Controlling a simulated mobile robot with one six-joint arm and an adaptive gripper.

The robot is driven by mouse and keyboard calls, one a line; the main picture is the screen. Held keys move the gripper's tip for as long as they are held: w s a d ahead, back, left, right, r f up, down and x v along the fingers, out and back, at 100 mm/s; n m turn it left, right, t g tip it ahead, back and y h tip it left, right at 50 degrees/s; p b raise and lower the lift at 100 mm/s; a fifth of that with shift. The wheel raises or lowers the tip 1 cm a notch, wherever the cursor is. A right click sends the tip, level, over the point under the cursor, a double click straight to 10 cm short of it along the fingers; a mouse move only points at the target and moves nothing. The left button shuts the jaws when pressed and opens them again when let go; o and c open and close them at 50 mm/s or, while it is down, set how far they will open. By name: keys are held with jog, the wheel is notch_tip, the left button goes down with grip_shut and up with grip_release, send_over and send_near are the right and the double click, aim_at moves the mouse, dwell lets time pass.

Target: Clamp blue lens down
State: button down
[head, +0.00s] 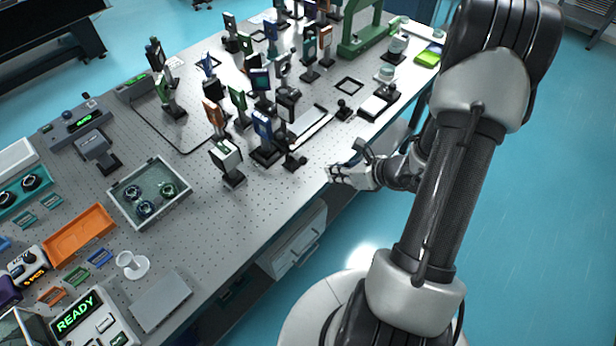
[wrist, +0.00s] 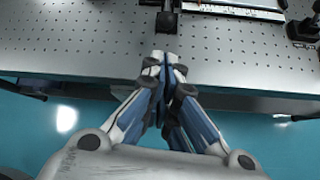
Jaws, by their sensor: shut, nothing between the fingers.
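My gripper (head: 334,174) is shut and empty beside the front edge of the optical table. In the wrist view, its closed fingertips (wrist: 161,62) overlap the table edge. Several upright optics on black bases stand on the table. A blue-framed one (head: 262,126) stands near the front, to the left of my gripper and apart from it. Another blue-edged optic (head: 208,64) stands farther back. I cannot tell which is the blue lens or whether any is clamped. A dark post base (wrist: 166,20) stands just beyond my fingertips in the wrist view.
A rail with a scale (head: 310,127) lies behind the front optics and shows at the top of the wrist view (wrist: 238,10). A grey tray (head: 122,207) with round parts and an orange bin (head: 79,236) are at the left. Bare perforated tabletop lies along the front edge.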

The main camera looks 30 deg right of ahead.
jog(key=shift+w+f, duration=0.1)
jog(key=b+x, duration=0.2)
jog(key=x, duration=0.8)
jog(key=shift+b, duration=0.4)
jog(key=shift+r+p, duration=0.45)
jog(key=shift+p, duration=0.35)
